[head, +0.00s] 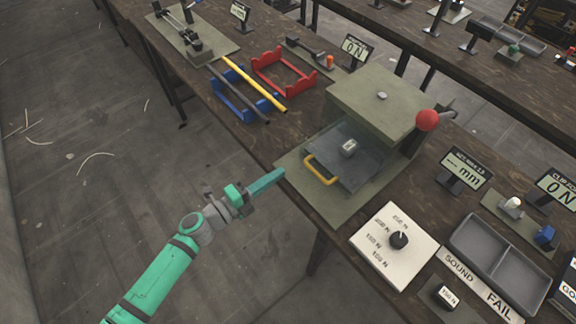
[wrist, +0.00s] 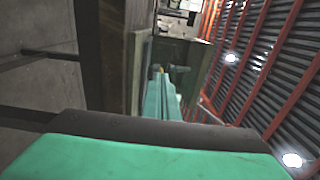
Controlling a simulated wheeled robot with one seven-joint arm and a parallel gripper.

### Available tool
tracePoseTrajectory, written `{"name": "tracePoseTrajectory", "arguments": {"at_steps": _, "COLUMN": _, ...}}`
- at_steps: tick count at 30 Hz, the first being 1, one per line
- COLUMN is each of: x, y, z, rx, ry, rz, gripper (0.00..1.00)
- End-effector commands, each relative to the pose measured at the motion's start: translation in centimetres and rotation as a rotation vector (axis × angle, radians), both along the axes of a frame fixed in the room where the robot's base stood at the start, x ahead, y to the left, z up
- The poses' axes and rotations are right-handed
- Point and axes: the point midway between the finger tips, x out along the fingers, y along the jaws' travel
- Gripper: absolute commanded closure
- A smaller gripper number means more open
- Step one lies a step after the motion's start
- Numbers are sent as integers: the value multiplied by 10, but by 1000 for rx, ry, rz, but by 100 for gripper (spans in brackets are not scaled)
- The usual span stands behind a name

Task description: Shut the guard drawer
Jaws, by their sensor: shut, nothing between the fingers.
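The guard drawer (head: 350,167) is a dark grey sliding tray with a yellow loop handle (head: 318,172) on its front edge. It sticks out from under the olive-green press housing (head: 375,100), standing open. A small pale metal part (head: 349,148) sits on it. My gripper (head: 277,176) is shut and empty, its teal fingers pointing right toward the handle. The fingertips are at the front-left edge of the press base plate, a short way left of the handle and apart from it. In the wrist view my fingers (wrist: 160,97) show together, with a small yellow bit just beyond them.
A red-knobbed lever (head: 427,120) stands at the housing's right. A white dial plate (head: 396,244) lies in front, with a grey two-part tray (head: 497,264) to its right. Blue and red racks with rods stand behind left. Open floor lies left of the bench.

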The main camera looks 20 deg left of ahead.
Motion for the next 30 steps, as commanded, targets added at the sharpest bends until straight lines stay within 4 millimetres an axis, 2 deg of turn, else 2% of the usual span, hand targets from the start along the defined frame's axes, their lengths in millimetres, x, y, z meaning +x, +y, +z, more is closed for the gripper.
{"name": "tracePoseTrajectory", "arguments": {"at_steps": 3, "x": -17, "y": 15, "z": 0, "rx": 1, "ry": 1, "rz": 9, "gripper": 100}}
{"name": "tracePoseTrajectory", "arguments": {"at_steps": 7, "x": -28, "y": 23, "z": 0, "rx": 0, "ry": 0, "rz": 10, "gripper": 100}}
{"name": "tracePoseTrajectory", "arguments": {"at_steps": 8, "x": -29, "y": 24, "z": 0, "rx": 0, "ry": 0, "rz": 10, "gripper": 98}}
{"name": "tracePoseTrajectory", "arguments": {"at_steps": 11, "x": -36, "y": 27, "z": -1, "rx": -6, "ry": 7, "rz": 13, "gripper": 74}}
{"name": "tracePoseTrajectory", "arguments": {"at_steps": 14, "x": -51, "y": 27, "z": -7, "rx": -37, "ry": 38, "rz": 31, "gripper": 72}}
{"name": "tracePoseTrajectory", "arguments": {"at_steps": 17, "x": -77, "y": 21, "z": -19, "rx": -104, "ry": 101, "rz": 62, "gripper": 72}}
{"name": "tracePoseTrajectory", "arguments": {"at_steps": 20, "x": -114, "y": 10, "z": -34, "rx": -211, "ry": 190, "rz": 111, "gripper": 72}}
{"name": "tracePoseTrajectory", "arguments": {"at_steps": 25, "x": -179, "y": -18, "z": -53, "rx": -440, "ry": 344, "rz": 223, "gripper": 72}}
{"name": "tracePoseTrajectory", "arguments": {"at_steps": 30, "x": -233, "y": -55, "z": -59, "rx": -709, "ry": 471, "rz": 353, "gripper": 72}}
